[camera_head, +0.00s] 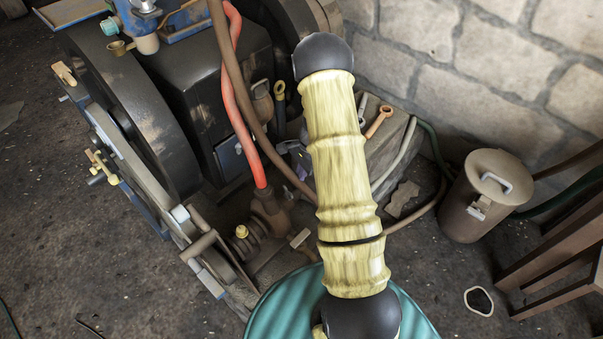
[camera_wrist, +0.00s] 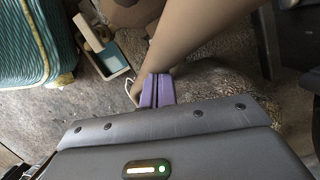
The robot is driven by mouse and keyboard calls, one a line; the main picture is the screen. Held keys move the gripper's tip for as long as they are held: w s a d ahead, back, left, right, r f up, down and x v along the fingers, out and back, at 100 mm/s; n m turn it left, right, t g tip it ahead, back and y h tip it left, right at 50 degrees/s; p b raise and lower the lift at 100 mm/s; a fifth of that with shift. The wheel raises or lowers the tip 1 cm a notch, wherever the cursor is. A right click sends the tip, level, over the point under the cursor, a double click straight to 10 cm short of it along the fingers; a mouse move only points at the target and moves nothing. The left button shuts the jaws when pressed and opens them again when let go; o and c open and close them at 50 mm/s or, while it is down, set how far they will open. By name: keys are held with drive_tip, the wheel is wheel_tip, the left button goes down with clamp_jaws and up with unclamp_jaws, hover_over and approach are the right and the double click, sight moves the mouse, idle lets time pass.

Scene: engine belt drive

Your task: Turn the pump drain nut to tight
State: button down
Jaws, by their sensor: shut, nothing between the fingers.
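My gripper (camera_wrist: 156,90) shows in the wrist view as two purple fingers shut together with nothing between them. The fingertips are in front of or close to a large brown rounded form (camera_wrist: 205,40); I cannot tell if they touch. In the head view my yellow-sleeved arm crosses the middle and hides part of the engine area; a small purple-grey piece left of it may be my gripper. The pump (camera_head: 271,208) stands at the engine's foot below the red hose. A small brass-coloured nut (camera_head: 241,231) sits at its left; I cannot confirm it is the drain nut.
The engine's big dark wheel (camera_head: 135,115) and belt side stand left. A brown lidded canister (camera_head: 487,195) and wooden stool (camera_head: 560,255) are right. A teal ribbed drum (camera_head: 285,305) is at the bottom, also at the wrist view's upper left (camera_wrist: 35,45). Red hose (camera_head: 240,100) hangs centrally.

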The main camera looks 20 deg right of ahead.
sight(288, 193)
drive_tip(key=b+x, duration=0.2)
drive_tip(key=x, duration=0.4)
drive_tip(key=shift+a+f, duration=0.1)
drive_tip(key=shift+f, duration=0.3)
drive_tip(key=shift+w, duration=0.1)
drive_tip(key=shift+r, duration=0.1)
drive_tip(key=shift+a+m+p, duration=0.1)
drive_tip(key=shift+m+p, duration=0.35)
drive_tip(key=shift+m, duration=0.05)
drive_tip(key=shift+s+m+t+p, duration=0.3)
drive_tip(key=shift+s+m+p, duration=0.05)
drive_tip(key=shift+m+p, duration=0.35)
